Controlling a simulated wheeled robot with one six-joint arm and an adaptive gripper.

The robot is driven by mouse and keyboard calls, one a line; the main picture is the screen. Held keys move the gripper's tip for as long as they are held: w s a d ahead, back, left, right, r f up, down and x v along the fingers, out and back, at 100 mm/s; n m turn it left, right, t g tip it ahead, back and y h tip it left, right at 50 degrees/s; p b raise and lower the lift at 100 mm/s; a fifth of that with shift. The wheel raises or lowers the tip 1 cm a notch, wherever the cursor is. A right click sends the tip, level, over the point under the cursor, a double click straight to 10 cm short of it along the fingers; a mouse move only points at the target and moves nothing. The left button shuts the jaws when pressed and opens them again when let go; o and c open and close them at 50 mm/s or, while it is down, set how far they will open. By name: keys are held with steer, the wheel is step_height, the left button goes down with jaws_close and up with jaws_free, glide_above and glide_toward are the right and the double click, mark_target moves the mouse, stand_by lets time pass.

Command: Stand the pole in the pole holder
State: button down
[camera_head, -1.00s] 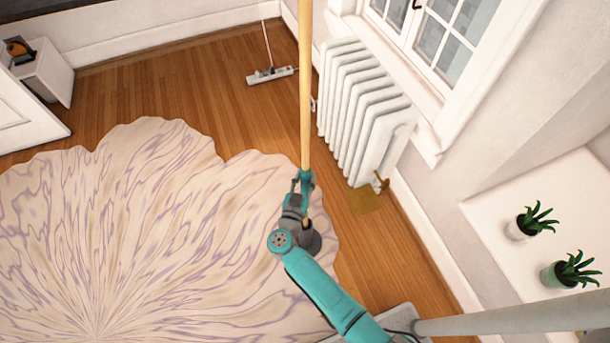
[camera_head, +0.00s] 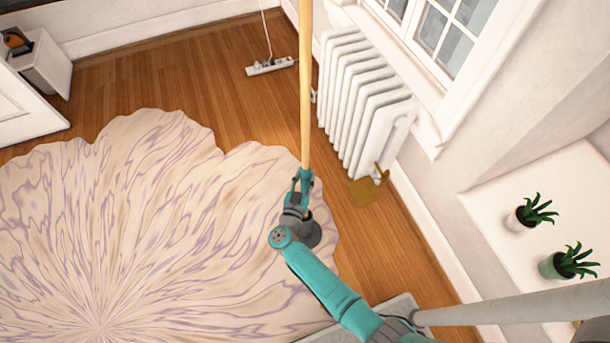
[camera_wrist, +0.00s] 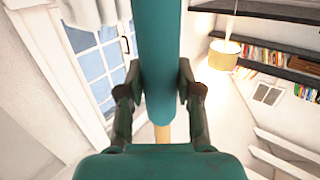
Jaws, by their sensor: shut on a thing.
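The pole (camera_head: 306,95) is long, tan and roughly upright in the head view, running out of the top edge. My gripper (camera_head: 303,180) is shut on its lower part, above the floor. In the wrist view a teal length of the pole (camera_wrist: 160,70) lies between the two fingers of my gripper (camera_wrist: 160,85), with a tan part below it. A gold-coloured flat plate with a small upright fitting, seemingly the pole holder (camera_head: 362,192), sits on the floor at the foot of the radiator, to the right of my gripper and apart from the pole.
A white radiator (camera_head: 362,100) stands under the window, close behind the plate. A pale rug (camera_head: 140,230) covers the floor at left. Two potted plants (camera_head: 536,212) are on a white ledge at right. Wooden floor (camera_head: 180,85) is bare behind the rug.

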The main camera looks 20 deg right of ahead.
mark_target(304, 192)
steer(key=shift+f, duration=4.45)
steer(key=c, duration=0.7)
jaws_free()
steer(key=v, duration=1.2)
steer(key=shift+f, duration=0.15)
